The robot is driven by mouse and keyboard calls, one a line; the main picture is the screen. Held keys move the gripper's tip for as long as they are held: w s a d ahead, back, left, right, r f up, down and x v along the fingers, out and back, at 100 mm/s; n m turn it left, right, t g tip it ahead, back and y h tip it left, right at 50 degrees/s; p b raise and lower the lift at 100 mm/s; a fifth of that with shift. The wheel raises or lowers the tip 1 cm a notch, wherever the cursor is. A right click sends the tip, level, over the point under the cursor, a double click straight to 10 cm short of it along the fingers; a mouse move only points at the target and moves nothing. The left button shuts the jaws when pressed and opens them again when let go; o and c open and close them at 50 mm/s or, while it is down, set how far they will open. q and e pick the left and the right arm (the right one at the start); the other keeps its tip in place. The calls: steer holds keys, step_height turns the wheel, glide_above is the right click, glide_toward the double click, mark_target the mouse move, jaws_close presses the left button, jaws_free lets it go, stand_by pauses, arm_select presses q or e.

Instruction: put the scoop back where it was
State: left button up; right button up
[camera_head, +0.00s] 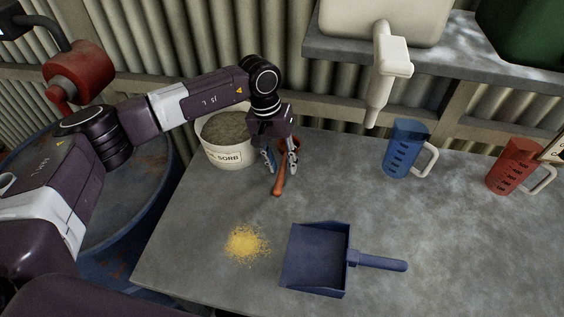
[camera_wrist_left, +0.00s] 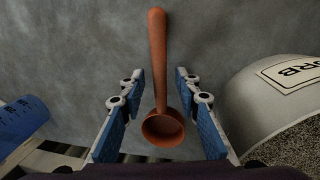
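The scoop (camera_head: 281,181) is orange-brown, with a round bowl and a straight handle. In the head view it is beside the bucket, its handle pointing toward the front of the bench; the gripper partly hides its bowl. My left gripper (camera_head: 281,165) is above and around it, pointing down. In the left wrist view the scoop (camera_wrist_left: 158,60) lies between the two blue-padded fingers (camera_wrist_left: 157,82), with a gap on each side. The gripper is open and not holding it. A white bucket (camera_head: 229,157) labelled "SORB", filled with grey granules, stands just left of the gripper. My right gripper is not in view.
A blue dustpan (camera_head: 317,262) and a pile of yellow grains (camera_head: 246,243) lie on the grey bench (camera_head: 190,245). A blue jug (camera_head: 402,150) and a red jug (camera_head: 512,165) stand at the right. A white container's spout (camera_head: 382,85) hangs from the shelf.

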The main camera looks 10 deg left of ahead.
arm_select(q)
steer(key=shift+r, duration=0.35)
step_height(320, 180, up, 11)
steer(key=a+b, duration=0.2)
steer(key=shift+a+r+b, duration=0.15)
steer(key=shift+r+b, duration=0.05)
steer(key=shift+b, duration=0.2)
steer(key=shift+w, duration=0.1)
